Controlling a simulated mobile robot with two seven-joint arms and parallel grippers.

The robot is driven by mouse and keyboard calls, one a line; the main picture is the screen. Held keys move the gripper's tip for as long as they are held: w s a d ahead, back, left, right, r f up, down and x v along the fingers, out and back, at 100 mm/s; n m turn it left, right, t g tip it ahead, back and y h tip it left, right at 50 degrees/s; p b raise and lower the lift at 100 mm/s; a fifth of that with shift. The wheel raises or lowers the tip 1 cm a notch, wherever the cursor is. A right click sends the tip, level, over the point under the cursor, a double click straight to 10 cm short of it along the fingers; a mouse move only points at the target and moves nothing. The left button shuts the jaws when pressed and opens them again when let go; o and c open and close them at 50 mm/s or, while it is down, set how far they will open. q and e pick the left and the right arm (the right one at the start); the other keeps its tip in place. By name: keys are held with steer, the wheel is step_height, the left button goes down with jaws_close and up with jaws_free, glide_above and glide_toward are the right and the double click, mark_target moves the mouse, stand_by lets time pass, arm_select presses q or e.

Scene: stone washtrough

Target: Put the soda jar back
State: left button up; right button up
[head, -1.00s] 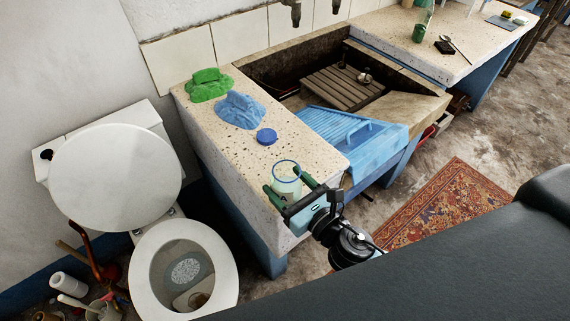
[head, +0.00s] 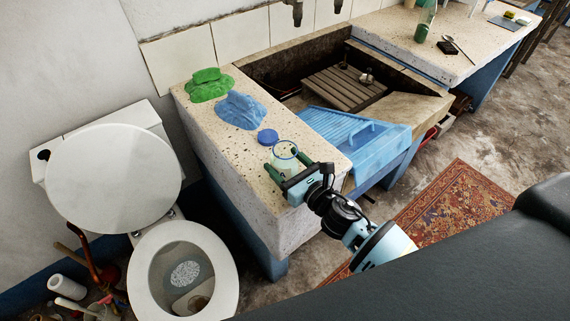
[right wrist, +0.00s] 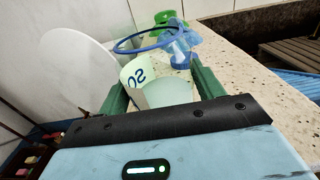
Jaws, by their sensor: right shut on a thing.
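The soda jar (head: 284,164) is clear with a blue rim, pale contents and a label with blue letters. It is at the near part of the speckled counter, and its top is open. My right gripper (head: 287,173) is shut on the jar, with its green fingers on either side. In the right wrist view the jar (right wrist: 160,88) sits between the fingers; whether its base touches the counter is hidden. A blue round lid (head: 268,136) lies on the counter just beyond the jar. My left gripper is not in view.
A blue washboard (head: 345,138) slopes at the trough's front, right of the jar. A toilet (head: 185,268) stands left of the counter.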

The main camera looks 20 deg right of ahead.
steer(key=shift+f, duration=0.45)
steer(key=o, duration=1.2)
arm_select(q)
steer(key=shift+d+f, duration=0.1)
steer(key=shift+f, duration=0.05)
arm_select(e)
steer(key=shift+r, duration=0.3)
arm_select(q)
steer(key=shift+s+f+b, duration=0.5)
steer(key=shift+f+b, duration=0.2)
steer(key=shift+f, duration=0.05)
arm_select(e)
steer(key=shift+v, duration=6)
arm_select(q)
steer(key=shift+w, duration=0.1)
arm_select(e)
steer(key=shift+f, duration=0.25)
